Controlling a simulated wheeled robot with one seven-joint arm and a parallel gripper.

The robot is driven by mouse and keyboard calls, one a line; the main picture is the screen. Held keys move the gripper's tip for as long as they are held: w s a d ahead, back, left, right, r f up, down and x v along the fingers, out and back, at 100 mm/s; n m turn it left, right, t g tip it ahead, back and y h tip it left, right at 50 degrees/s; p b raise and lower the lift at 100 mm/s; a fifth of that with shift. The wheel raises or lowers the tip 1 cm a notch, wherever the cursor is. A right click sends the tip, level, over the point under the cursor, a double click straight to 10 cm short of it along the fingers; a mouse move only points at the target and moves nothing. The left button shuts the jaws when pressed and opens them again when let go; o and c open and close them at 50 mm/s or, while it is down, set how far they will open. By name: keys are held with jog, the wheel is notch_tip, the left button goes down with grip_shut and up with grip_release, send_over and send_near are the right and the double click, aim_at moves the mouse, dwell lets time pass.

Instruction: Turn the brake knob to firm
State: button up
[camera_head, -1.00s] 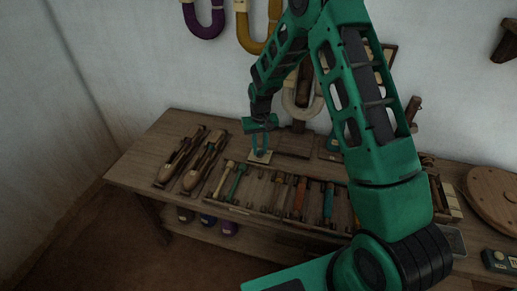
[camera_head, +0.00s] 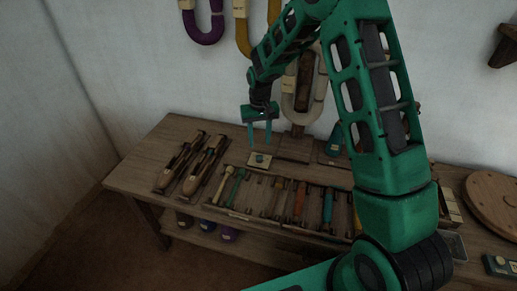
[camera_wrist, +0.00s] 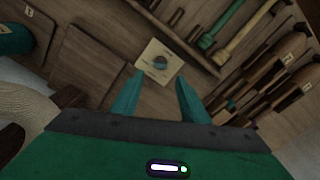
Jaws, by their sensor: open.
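The brake knob (camera_head: 259,157) is a small dark teal knob on a pale square plate (camera_head: 253,163) on the wooden bench, behind the row of coloured tools. It also shows in the wrist view (camera_wrist: 160,63), on its plate (camera_wrist: 147,51). My gripper (camera_head: 260,143) is open and empty, above the plate and apart from it. In the wrist view, its two teal fingers (camera_wrist: 156,92) point toward the plate with the knob beyond the gap between them. The knob's marks are too small to read.
Wooden shuttles (camera_head: 203,166) lie on the bench (camera_head: 150,150) to the left. A rack of tools (camera_head: 232,208) runs along the front. Pale yarn (camera_head: 290,100) hangs behind my arm, and a round wooden disc (camera_head: 492,192) is at the right.

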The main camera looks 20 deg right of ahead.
notch_tip(320, 180, up, 4)
jog(key=shift+f, duration=0.25)
jog(key=s+d+r+m, duration=0.3)
jog(key=s+d+r, duration=1.1)
jog(key=s, duration=0.4)
jog(key=s+d+r+m, duration=0.1)
jog(key=s, duration=1.1)
jog(key=s+d+r+m, duration=0.1)
jog(key=s+d, duration=0.1)
jog(key=s, duration=1)
jog(key=shift+s+r, duration=0.2)
